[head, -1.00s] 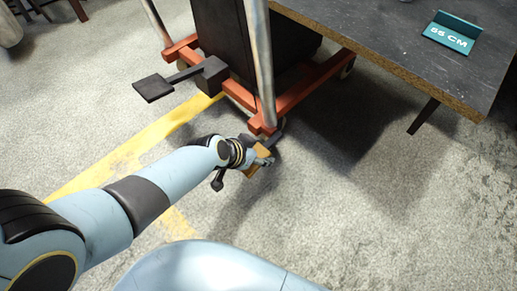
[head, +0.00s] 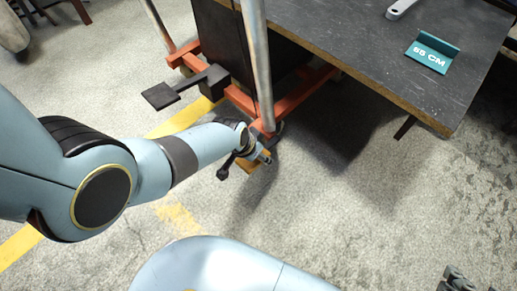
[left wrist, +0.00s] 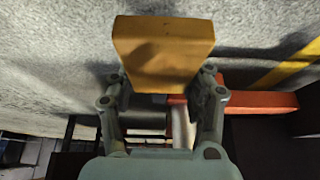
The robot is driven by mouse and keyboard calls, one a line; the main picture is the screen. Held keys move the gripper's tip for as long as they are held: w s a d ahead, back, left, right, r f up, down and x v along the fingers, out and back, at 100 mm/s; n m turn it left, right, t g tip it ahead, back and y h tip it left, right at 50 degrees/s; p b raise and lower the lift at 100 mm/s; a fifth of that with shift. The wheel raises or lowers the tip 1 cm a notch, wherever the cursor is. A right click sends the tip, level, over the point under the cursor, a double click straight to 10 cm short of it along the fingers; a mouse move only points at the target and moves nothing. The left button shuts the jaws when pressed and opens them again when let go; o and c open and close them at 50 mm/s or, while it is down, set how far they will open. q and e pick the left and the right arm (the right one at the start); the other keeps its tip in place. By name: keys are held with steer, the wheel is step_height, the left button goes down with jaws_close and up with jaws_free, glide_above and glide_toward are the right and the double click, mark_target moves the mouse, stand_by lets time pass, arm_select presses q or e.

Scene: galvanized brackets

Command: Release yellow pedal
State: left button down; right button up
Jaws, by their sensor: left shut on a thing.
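The yellow pedal (head: 248,167) is low over the floor by the near end of the orange frame (head: 293,103). In the left wrist view the pedal (left wrist: 163,50) shows as a worn yellow block between the fingers. My left gripper (head: 258,156) is shut on it, one finger on each side. The gripper partly hides the pedal in the head view. What seems to be my right gripper (head: 458,281) shows only in part at the bottom right corner, too cut off to read its jaws.
A black pedal (head: 160,95) sticks out left of the orange frame. A metal post (head: 257,60) rises close to my left gripper. A dark table (head: 385,60) holds a teal "55 CM" sign (head: 432,55) and a grey tool (head: 400,8). The floor at right is clear.

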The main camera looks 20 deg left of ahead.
arm_select(q)
steer(key=shift+w+d+r+g+p, duration=0.15)
steer(key=shift+w+r+g+p, duration=0.2)
steer(key=shift+r, duration=0.2)
steer(key=shift+s+g+y, duration=0.2)
steer(key=shift+g+y, duration=0.05)
steer(key=shift+y, duration=0.05)
arm_select(e)
steer(key=shift+s+r+g, duration=0.2)
steer(key=shift+r+g, duration=0.25)
steer(key=shift+r, duration=0.2)
steer(key=shift+s+r+g, duration=0.2)
steer(key=shift+r+g, duration=0.25)
steer(key=shift+r, duration=0.15)
arm_select(q)
steer(key=shift+c, duration=2.4)
jaws_free()
steer(key=shift+s, duration=0.1)
steer(key=v, duration=1.2)
